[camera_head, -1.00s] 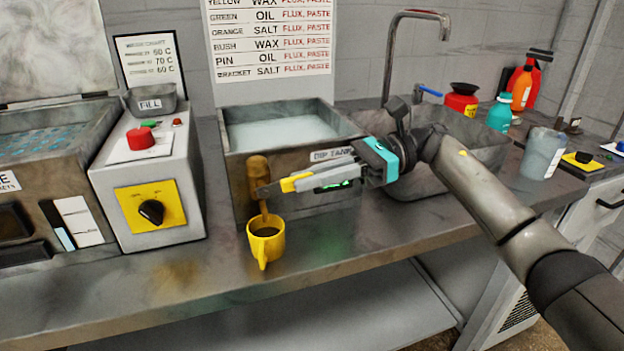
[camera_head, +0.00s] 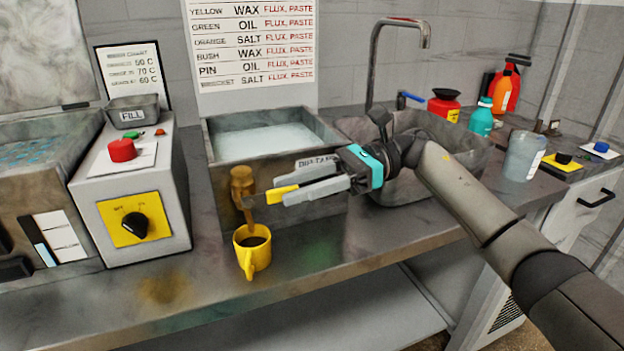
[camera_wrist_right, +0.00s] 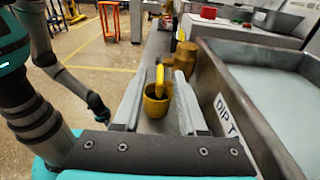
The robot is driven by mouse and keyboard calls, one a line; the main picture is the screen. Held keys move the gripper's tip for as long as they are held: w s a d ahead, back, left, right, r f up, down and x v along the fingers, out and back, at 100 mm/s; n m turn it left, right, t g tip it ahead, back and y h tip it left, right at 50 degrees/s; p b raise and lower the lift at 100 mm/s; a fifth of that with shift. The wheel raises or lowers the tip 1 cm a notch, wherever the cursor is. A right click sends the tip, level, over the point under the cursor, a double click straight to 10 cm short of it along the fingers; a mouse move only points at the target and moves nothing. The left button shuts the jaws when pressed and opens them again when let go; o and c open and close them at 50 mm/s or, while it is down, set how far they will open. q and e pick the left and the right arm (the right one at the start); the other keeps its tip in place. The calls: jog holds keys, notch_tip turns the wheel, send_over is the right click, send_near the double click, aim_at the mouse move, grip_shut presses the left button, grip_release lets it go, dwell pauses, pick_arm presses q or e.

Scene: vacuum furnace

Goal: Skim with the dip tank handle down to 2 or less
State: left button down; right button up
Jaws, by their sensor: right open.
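The dip tank (camera_head: 218,183) stands on the counter with pale liquid (camera_head: 265,140) in it. A brass-coloured tap (camera_head: 242,185) is on its front; it also shows in the wrist view (camera_wrist_right: 185,58). A yellow lever-like piece (camera_head: 282,193), which I take for the handle, lies at my right gripper's fingers. My right gripper (camera_wrist_right: 158,92) is open, with the yellow piece (camera_wrist_right: 159,76) showing between its fingers; contact cannot be told. A yellow cup (camera_head: 252,258) with dark contents stands below the tap. No level reading is legible.
A control box (camera_head: 130,190) with a red button and black knob stands left of the tank. A basin (camera_head: 470,150) with a tall faucet is to the right, then bottles and a clear beaker (camera_head: 522,155). The counter front (camera_head: 330,255) is clear right of the cup.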

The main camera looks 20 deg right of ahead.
pick_arm(q)
jog(key=shift+s+f, duration=0.1)
jog(key=shift+s, duration=0.1)
pick_arm(e)
jog(key=w+d+r, duration=0.1)
jog(key=d, duration=1.4)
jog(key=shift+r, duration=0.4)
pick_arm(q)
jog(key=shift+a, duration=0.1)
